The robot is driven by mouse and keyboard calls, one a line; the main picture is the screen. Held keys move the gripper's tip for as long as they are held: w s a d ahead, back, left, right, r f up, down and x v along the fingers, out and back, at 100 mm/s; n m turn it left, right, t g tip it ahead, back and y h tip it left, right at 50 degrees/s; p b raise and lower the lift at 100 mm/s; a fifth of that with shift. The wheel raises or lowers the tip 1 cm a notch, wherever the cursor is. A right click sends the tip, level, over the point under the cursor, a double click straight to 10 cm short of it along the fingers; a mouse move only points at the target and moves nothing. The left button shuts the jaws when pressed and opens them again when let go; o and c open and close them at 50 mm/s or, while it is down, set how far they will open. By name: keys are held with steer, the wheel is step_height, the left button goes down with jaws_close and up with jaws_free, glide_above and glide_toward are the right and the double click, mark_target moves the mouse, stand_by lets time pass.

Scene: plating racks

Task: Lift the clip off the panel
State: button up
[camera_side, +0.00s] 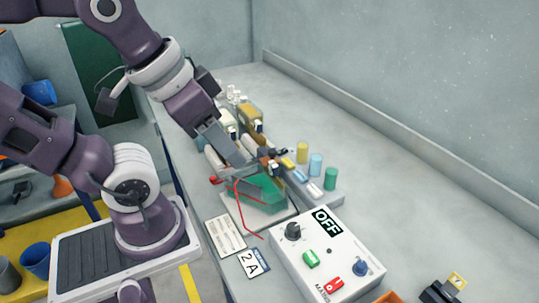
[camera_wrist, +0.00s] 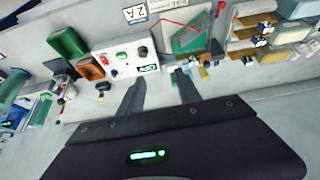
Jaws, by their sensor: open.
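My gripper (camera_wrist: 157,80) is open, with its two dark fingers apart and nothing seen between them. In the side view my gripper (camera_side: 240,155) reaches down over the far side of a pale tray (camera_side: 262,219) holding green (camera_side: 264,190). The tray and its green also show in the wrist view (camera_wrist: 190,40), beyond the fingertips. A small red clip (camera_side: 215,181) with a red wire is at the tray's left edge; red also shows at its corner in the wrist view (camera_wrist: 221,7). I cannot tell whether the clip touches a panel. My gripper hides part of the tray.
A white control box (camera_side: 318,258) with knobs and an OFF sign stands close in front of the tray. Two labels (camera_side: 226,235) lie left of it. Bottles (camera_side: 250,115) stand behind, and colored cylinders (camera_side: 316,165) to the right.

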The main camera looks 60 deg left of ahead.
steer(key=w+a+n+g, duration=0.2)
steer(key=w+a+n, duration=0.15)
steer(key=w, duration=0.35)
steer(key=n+g, duration=0.4)
steer(key=n, duration=0.3)
glide_above(272, 150)
step_height(272, 150, down, 8)
steer(key=shift+r, duration=0.15)
step_height(272, 150, down, 6)
steer(key=shift+r, duration=0.1)
steer(key=shift+f, duration=0.5)
jaws_close()
